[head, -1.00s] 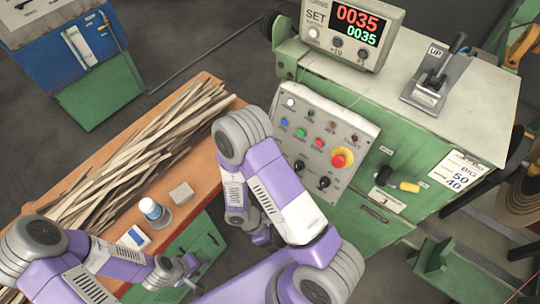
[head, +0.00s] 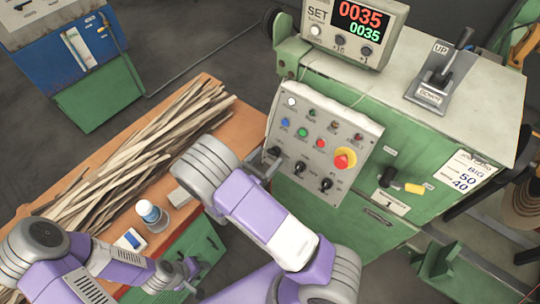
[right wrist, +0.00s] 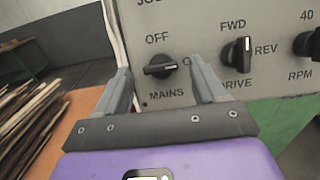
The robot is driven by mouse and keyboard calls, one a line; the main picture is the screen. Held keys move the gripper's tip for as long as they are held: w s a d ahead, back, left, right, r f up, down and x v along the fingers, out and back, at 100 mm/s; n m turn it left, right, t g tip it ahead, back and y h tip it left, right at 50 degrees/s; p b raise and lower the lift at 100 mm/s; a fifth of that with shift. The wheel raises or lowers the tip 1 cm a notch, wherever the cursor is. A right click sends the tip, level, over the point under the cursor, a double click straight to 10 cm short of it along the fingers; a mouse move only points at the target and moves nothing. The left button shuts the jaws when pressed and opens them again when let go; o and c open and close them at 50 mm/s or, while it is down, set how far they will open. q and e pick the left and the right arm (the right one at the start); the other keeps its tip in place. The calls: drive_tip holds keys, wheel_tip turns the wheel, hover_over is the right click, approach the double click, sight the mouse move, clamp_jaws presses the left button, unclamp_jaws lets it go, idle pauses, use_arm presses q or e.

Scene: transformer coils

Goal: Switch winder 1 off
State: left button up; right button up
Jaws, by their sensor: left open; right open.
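Winder 1 is the green machine (head: 440,135) with a plate marked 1 (head: 390,203). Its grey control panel (head: 345,128) faces me. The black MAINS knob (right wrist: 160,66) is in the right wrist view, its handle roughly horizontal, with OFF at its upper left and a partly hidden label at its right. In the head view the MAINS knob (head: 274,152) is at the panel's lower left. My right gripper (right wrist: 163,82) is open, its fingers on either side of the knob; contact cannot be told. My left gripper (head: 187,272) is open and empty by the bench.
A DRIVE knob (right wrist: 237,54) and an RPM knob (right wrist: 310,44) sit right of MAINS. A red stop button (head: 344,160) is above them. The wooden bench (head: 100,160) holds wooden strips and a bottle (head: 150,212). A lever (head: 450,62) stands on top.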

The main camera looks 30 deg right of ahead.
drive_tip(key=shift+x, duration=0.9)
drive_tip(key=c, duration=1.1)
drive_tip(key=shift+o, duration=0.2)
